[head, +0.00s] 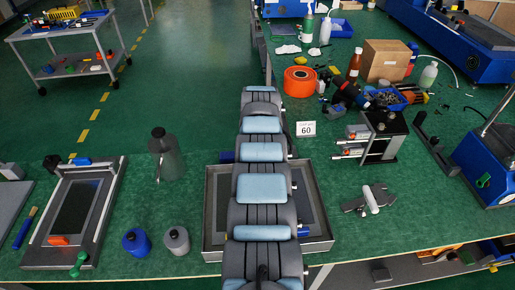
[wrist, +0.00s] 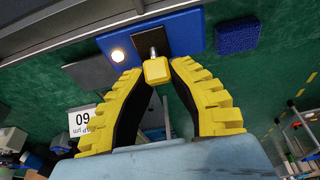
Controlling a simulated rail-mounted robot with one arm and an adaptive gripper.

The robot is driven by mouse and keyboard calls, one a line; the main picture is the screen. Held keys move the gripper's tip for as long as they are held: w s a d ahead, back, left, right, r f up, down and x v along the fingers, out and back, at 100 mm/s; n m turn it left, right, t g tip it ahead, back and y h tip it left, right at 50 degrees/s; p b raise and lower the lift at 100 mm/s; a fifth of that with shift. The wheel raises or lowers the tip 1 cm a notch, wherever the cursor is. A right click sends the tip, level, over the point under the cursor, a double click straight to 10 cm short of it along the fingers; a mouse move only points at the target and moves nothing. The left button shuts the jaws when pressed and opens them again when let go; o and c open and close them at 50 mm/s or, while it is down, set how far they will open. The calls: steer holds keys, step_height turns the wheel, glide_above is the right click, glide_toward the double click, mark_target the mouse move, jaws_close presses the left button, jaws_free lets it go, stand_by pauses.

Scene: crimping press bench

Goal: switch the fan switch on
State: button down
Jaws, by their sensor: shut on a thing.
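The fan switch (wrist: 156,71) shows in the wrist view as a yellow-capped lever on a metal stem. It stands on a blue panel (wrist: 186,32). A small round lamp (wrist: 117,55) on the panel beside it glows pale. My gripper (wrist: 157,73) has yellow, black-lined fingers, shut on the switch cap, one on each side. In the head view my arm hides the gripper and the switch; a bit of blue (head: 227,157) shows beside the arm.
A card marked 60 (head: 306,129) stands right of my arm. A grey tray (head: 318,246) lies under the arm. A dark bottle (head: 165,155) stands to the left. A blue sponge-like block (wrist: 237,36) lies near the panel.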

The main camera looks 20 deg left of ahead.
steer(key=shift+f, duration=0.1)
stand_by(0.4)
steer(key=c, duration=0.9)
jaws_free()
steer(key=shift+v, duration=6.05)
steer(key=shift+a, duration=0.1)
